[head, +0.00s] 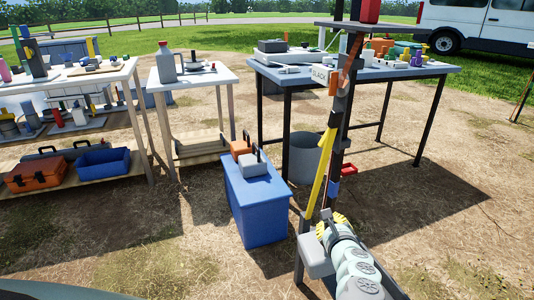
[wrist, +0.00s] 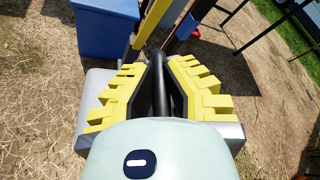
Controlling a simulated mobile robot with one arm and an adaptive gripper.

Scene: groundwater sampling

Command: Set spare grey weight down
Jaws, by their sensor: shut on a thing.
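My gripper (head: 332,226) is at the lower middle of the head view, low in front of a dark post. Its yellow toothed jaws also show in the wrist view (wrist: 161,85), closed on a black handle (wrist: 158,90). A grey weight (head: 316,258) hangs just below the jaws in the head view. Part of its grey body shows beside the left jaw in the wrist view (wrist: 92,90); the jaws hide the rest. I cannot tell whether its underside touches anything.
A blue box (head: 257,205) stands left of my gripper, with an orange weight (head: 240,147) and another grey weight (head: 252,166) on top. The dark post (head: 345,110) carries a yellow strip (head: 323,165). A grey bucket (head: 304,158) is behind. Bare ground lies to the right.

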